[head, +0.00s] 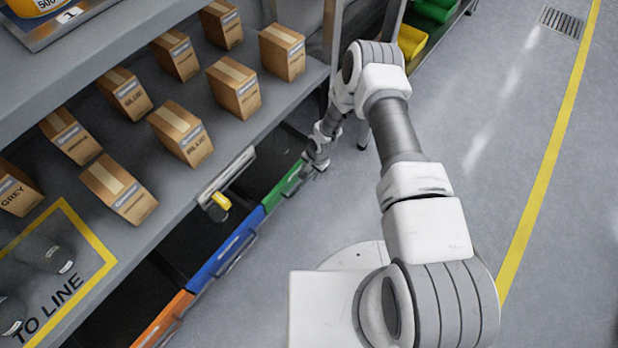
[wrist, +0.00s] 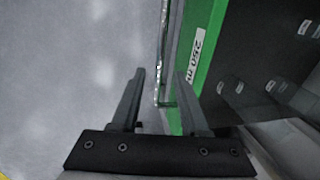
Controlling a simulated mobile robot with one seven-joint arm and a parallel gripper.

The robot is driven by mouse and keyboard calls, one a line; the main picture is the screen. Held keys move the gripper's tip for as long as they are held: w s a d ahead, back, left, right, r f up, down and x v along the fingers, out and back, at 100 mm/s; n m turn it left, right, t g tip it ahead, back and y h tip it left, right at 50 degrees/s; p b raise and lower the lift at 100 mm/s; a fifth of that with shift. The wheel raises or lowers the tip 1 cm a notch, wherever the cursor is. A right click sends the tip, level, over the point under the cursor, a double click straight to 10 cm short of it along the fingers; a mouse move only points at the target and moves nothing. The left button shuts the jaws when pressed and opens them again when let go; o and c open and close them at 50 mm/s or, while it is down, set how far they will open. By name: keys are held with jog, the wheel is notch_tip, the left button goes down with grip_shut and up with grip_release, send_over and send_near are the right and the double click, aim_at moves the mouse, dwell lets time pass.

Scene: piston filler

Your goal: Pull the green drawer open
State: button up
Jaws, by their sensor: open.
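The green drawer (head: 284,190) sits low under the bench in the head view, partly hidden behind my gripper (head: 312,172). Its green front (wrist: 203,50) shows in the wrist view with a "250 ml" label. A thin bar handle (wrist: 163,50) runs along that front, standing off from it. My gripper (wrist: 160,78) is open, with one finger on each side of the handle's line; I cannot tell whether either finger touches it. Behind the front, the dark drawer inside holds several items with small white labels.
A blue drawer (head: 222,250) and an orange drawer (head: 165,318) are in the same row. Grey floor (head: 490,150) to the right is clear.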

jog(key=shift+w+a+f+b, duration=0.1)
jog(key=shift+f+b, duration=0.1)
jog(key=shift+f, duration=0.5)
jog(key=shift+w+a+f+b, duration=0.1)
jog(key=shift+f+b, duration=0.05)
jog(key=shift+f, duration=0.5)
grip_shut()
dwell(0.4)
